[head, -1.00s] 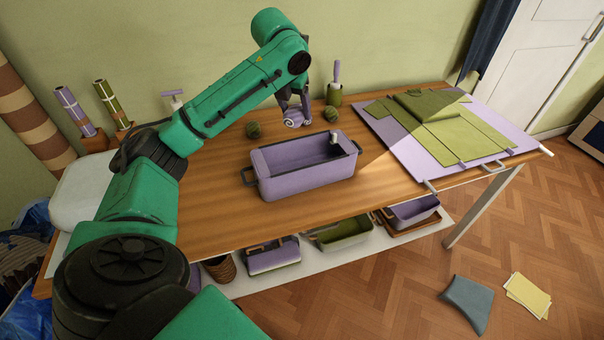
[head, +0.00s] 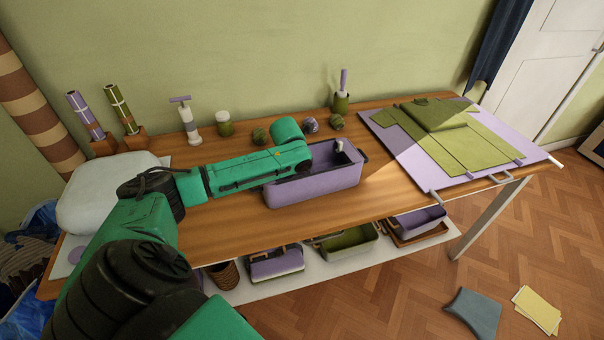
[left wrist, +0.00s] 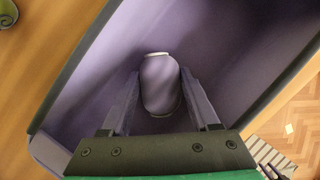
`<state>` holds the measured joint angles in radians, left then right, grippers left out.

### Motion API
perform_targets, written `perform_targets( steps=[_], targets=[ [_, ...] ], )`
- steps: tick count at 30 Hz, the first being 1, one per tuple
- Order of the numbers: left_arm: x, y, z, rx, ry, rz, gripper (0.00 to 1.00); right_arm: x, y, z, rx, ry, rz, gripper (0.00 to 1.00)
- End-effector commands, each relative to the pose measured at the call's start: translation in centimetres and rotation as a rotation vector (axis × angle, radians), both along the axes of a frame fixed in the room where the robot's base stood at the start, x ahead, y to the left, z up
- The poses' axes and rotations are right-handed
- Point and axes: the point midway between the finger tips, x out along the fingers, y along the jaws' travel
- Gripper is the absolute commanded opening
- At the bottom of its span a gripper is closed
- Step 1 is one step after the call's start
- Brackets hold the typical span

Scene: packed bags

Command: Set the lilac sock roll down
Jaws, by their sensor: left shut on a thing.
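A lilac sock roll (left wrist: 160,92) with pale ends is between the fingers of my left gripper (left wrist: 160,74) in the left wrist view. The gripper is shut on it, inside the open lilac bag with the dark rim (head: 318,187). The bag's lilac inner wall also fills much of the left wrist view (left wrist: 235,45). Whether the roll touches the bag's floor is unclear. In the head view my forearm and the bag's side hide the gripper and the held roll. Another lilac roll (head: 310,124) lies on the table behind the bag. My right gripper is out of view.
Green rolls (head: 260,136) (head: 337,121) lie behind the bag. A small white-topped item (head: 340,146) is in the bag's far right corner. Folded green clothing (head: 436,115) lies on a lilac board at right. A pump bottle (head: 187,122) and jar (head: 225,124) stand at back left.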

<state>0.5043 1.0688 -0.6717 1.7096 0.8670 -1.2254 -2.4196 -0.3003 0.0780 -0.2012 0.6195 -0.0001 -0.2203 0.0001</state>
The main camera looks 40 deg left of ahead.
Motion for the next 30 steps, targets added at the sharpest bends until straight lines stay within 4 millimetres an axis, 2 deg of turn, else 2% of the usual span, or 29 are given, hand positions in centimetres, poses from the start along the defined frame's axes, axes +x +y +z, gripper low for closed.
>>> perform_targets(
  steps=[2,3,12,16,20,30],
  targets=[
    [-0.1,0.0,-0.1,0.0,0.002,0.0,0.07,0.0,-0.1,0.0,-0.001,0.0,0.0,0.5],
    [-0.1,0.0,-0.1,0.0,0.003,0.0,0.74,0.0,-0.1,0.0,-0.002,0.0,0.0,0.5],
    [-0.1,0.0,0.1,0.0,0.002,0.0,0.74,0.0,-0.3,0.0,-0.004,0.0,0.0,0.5],
    [-0.3,0.0,0.9,0.0,-0.001,0.0,0.74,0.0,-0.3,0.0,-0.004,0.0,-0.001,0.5],
    [-1.1,-0.2,2.9,0.004,0.0,-0.001,0.74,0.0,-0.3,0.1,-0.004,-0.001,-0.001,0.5],
    [-3.7,-0.8,9.4,0.002,-0.001,0.001,0.74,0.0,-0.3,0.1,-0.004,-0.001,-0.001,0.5]
  ],
)
